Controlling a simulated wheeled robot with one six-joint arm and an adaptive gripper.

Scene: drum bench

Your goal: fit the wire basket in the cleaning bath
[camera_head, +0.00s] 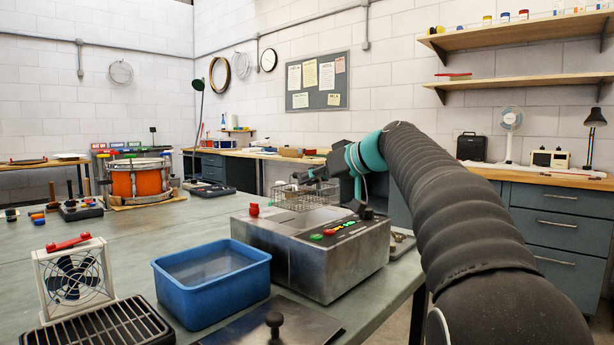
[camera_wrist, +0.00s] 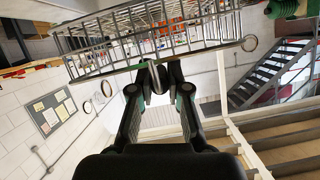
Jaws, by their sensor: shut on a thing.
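The wire basket (camera_head: 302,198) is in my gripper (camera_head: 322,172), near the back of the cleaning bath's top. The cleaning bath (camera_head: 305,262) is a steel box with an open basin on top and coloured buttons on a sloped panel. In the head view I cannot tell the height of the basket's bottom over the basin. In the wrist view the basket (camera_wrist: 150,38) fills the top, and my gripper (camera_wrist: 158,78) is shut at its lower edge. The basket looks tilted in that view. The bath is not visible there.
A blue tub (camera_head: 212,282) of liquid stands left of the bath. A dark flat plate with a black knob (camera_head: 274,322) lies in front. A fan (camera_head: 75,275) and a black grate (camera_head: 100,325) are at the lower left. An orange drum (camera_head: 137,180) stands further back.

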